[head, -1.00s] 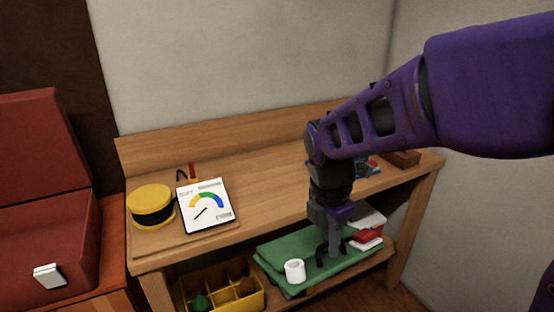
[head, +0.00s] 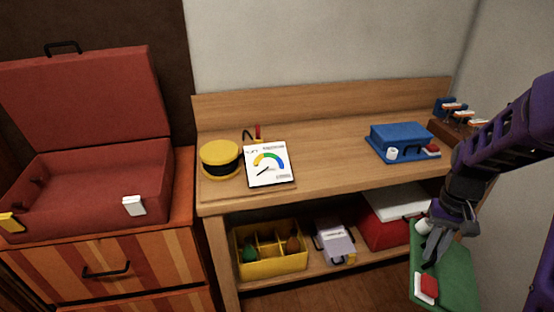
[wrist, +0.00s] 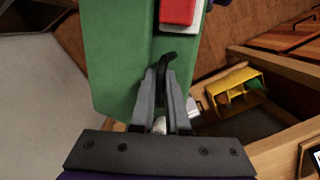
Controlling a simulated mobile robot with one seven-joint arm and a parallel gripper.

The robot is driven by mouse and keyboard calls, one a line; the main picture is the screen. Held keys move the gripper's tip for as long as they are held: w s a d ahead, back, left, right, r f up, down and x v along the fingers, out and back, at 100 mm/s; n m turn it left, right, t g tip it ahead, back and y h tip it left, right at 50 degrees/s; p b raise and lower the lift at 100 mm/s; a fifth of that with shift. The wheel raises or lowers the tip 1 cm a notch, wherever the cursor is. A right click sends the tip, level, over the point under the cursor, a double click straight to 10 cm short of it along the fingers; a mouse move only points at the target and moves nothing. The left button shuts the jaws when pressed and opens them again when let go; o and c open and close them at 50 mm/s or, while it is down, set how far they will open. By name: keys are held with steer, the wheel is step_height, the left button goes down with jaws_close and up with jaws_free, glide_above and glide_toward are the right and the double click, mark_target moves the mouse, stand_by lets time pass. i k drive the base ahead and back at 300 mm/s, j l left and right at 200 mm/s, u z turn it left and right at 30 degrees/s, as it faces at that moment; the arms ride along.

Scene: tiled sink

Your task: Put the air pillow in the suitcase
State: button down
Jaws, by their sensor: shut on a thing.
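A green flat, block-like thing (head: 455,262), which seems to be the air pillow, hangs from my gripper (head: 434,248) at the lower right of the head view. It has a black handle, a white cylinder and a red-and-white piece. In the wrist view, my gripper (wrist: 165,88) is shut on the black handle of the green pillow (wrist: 118,62). The red suitcase (head: 95,190) stands open on a striped cabinet at the far left of the head view. Its lid is raised and its tray looks empty. The pillow is far right of it.
The wooden workbench (head: 320,180) lies between. On it are a yellow-and-black round thing (head: 220,160), a gauge card (head: 267,165) and a blue case-like thing (head: 402,142). The lower shelf holds a yellow divided box (head: 272,263), a grey-lilac thing (head: 335,243) and a red-and-white box (head: 385,228).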

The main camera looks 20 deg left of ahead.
mark_target(96, 185)
steer(key=k+j+u, duration=0.1)
steer(key=j, duration=0.35)
steer(key=k+j+u, duration=0.1)
steer(key=k+j, duration=0.2)
steer(key=k+j+u, duration=0.1)
steer(key=j, duration=0.5)
steer(key=k+j+u, duration=0.1)
steer(key=j, duration=0.35)
steer(key=k+j+u, duration=0.1)
steer(key=k+j, duration=0.15)
steer(key=j, duration=0.25)
steer(key=k+j+u, duration=0.1)
steer(key=j, duration=0.35)
steer(key=k+j+u, duration=0.1)
steer(key=j, duration=0.4)
steer(key=k+j+u, duration=0.15)
steer(key=j, duration=0.35)
